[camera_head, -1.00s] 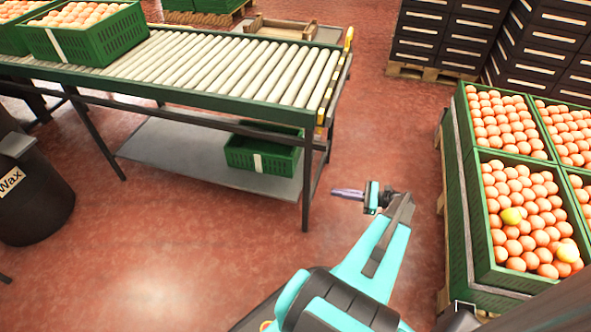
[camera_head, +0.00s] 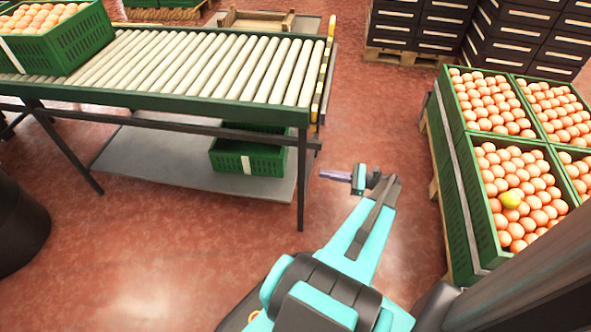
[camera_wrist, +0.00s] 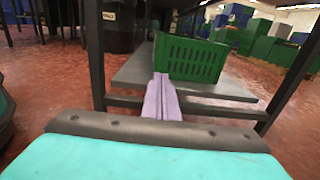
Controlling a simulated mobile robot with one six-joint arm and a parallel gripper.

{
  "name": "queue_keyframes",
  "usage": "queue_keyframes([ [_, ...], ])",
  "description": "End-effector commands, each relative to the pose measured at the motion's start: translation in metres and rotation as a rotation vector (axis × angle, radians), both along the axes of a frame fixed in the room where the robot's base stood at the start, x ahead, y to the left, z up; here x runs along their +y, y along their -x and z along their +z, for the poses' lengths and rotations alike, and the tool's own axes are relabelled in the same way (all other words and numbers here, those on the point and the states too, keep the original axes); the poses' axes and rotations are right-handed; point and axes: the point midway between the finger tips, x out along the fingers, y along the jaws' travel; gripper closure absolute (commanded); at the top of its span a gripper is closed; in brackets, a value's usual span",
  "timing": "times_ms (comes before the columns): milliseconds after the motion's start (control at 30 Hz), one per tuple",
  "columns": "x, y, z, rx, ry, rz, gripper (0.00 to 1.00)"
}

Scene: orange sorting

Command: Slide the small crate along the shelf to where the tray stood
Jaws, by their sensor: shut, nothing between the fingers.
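The small green crate (camera_head: 249,158) stands on the grey lower shelf (camera_head: 150,160) under the roller conveyor, near the shelf's right end. It is empty as far as I can see, with a white label on its front. In the wrist view the crate (camera_wrist: 190,58) is ahead, on the shelf (camera_wrist: 135,72). My gripper (camera_head: 322,174) is outside the conveyor's right end, pointing left toward the crate and apart from it. Its pale purple fingers (camera_wrist: 161,80) are shut together with nothing between them. No tray shows on the shelf.
The conveyor's dark legs (camera_head: 302,185) flank the shelf's open end. A large green crate of oranges (camera_head: 60,55) sits on the rollers. A wooden tray (camera_head: 257,22) lies behind the conveyor. Stacked orange crates (camera_head: 470,205) stand at right. The shelf left of the small crate is clear.

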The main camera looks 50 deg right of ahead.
Motion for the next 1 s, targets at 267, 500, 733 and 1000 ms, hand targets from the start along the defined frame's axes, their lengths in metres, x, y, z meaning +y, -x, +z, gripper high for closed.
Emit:
queue_keyframes([
  [267,0.008,-0.012,-0.001,-0.001,0.0,0.002,1.0],
  [500,0.025,-0.038,-0.002,-0.001,0.001,0.005,1.0],
  [733,0.042,-0.067,-0.002,0.0,0.0,0.004,1.0],
  [1000,0.06,-0.099,-0.002,-0.001,0.002,0.005,1.0],
])
